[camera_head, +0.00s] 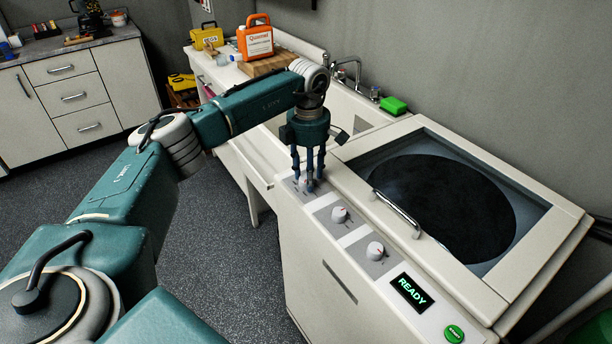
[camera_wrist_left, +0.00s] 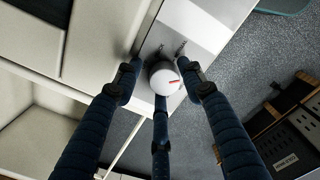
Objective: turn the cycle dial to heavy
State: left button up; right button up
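The white washer (camera_head: 334,285) has a row of three dials on its sloped front panel. The left dial (camera_head: 303,186) is partly hidden by my left gripper (camera_head: 309,184). In the left wrist view this dial (camera_wrist_left: 164,78) is a white round knob with a red mark pointing right. My left gripper's three dark blue fingers (camera_wrist_left: 160,78) stand around the knob, with a small gap showing on the left; contact on the other sides cannot be told. The middle dial (camera_head: 339,214) and right dial (camera_head: 375,250) are free. My right gripper is out of view.
The lid (camera_head: 440,205) with its metal handle (camera_head: 397,213) is closed behind the panel. A display (camera_head: 411,292) reads READY, beside a green button (camera_head: 454,333). A sink counter with an orange jug (camera_head: 255,40) and green sponge (camera_head: 393,105) lies beyond the gripper.

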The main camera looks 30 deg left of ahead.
pick_arm(q)
jog(key=shift+o, duration=0.4)
jog(key=shift+d, duration=0.2)
jog(key=shift+a, duration=0.1)
notch_tip(320, 180, up, 12)
jog(key=shift+f, duration=0.1)
dwell(0.4)
